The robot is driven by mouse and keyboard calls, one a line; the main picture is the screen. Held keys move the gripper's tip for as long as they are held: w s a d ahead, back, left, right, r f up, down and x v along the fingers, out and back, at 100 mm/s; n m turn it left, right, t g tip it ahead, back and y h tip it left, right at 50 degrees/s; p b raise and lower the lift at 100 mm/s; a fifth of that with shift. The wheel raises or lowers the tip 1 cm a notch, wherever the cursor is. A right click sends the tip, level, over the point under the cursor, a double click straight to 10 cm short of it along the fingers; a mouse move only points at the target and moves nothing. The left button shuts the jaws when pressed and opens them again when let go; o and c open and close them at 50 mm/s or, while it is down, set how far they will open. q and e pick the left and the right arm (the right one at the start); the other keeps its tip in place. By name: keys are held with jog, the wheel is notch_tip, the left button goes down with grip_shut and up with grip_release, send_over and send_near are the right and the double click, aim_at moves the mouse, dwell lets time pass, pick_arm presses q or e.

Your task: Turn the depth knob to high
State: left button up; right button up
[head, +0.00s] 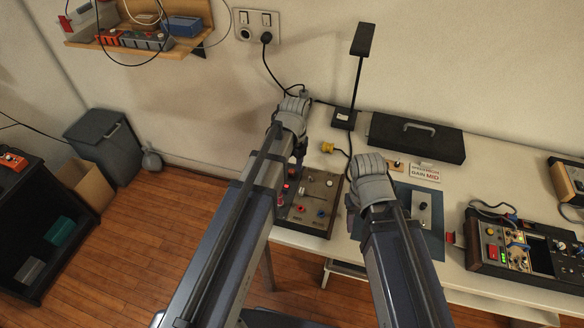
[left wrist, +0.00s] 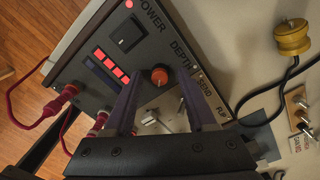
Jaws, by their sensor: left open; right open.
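The depth knob (left wrist: 160,76) has an orange cap on a dark base. It sits under the DEPTH label on a dark panel (left wrist: 193,50), beside a black POWER switch (left wrist: 125,35). I cannot read its setting. My left gripper (left wrist: 162,88) is open, with its two dark fingers on either side of the knob in the picture. I cannot tell whether they touch it. In the head view the same device (head: 322,212) lies on the table under my left gripper (head: 297,170). My right gripper (head: 352,212) is mostly hidden by its own wrist, over the table right of the device.
Red-plugged cables (left wrist: 60,98) run from the panel's lower left. A yellow knobbed object (head: 327,147), a lamp (head: 345,118), a black case (head: 418,137) and a sign reading GAIN MID (head: 425,172) stand behind. A blue mat (head: 430,235) and another device (head: 485,262) lie to the right.

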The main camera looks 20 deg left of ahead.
aim_at(293, 172)
pick_arm(q)
jog(key=shift+r, duration=0.15)
pick_arm(e)
jog(key=shift+r, duration=0.1)
pick_arm(q)
notch_tip(293, 172, up, 8)
jog(key=p, duration=0.8)
jog(key=shift+w+d, duration=0.1)
jog(key=shift+f, duration=0.2)
pick_arm(e)
notch_tip(293, 172, up, 8)
jog(key=shift+f, duration=0.2)
pick_arm(q)
jog(key=shift+s+d, duration=0.15)
jog(key=shift+s, duration=0.05)
jog(key=s+d+n, duration=0.4)
jog(key=s+n, duration=0.3)
jog(key=n, duration=0.3)
jog(key=s+d+n+y, duration=0.1)
jog(key=s+d+n, duration=0.4)
jog(key=n, duration=0.6)
jog(key=shift+s+d, duration=0.3)
jog(key=shift+s, duration=0.65)
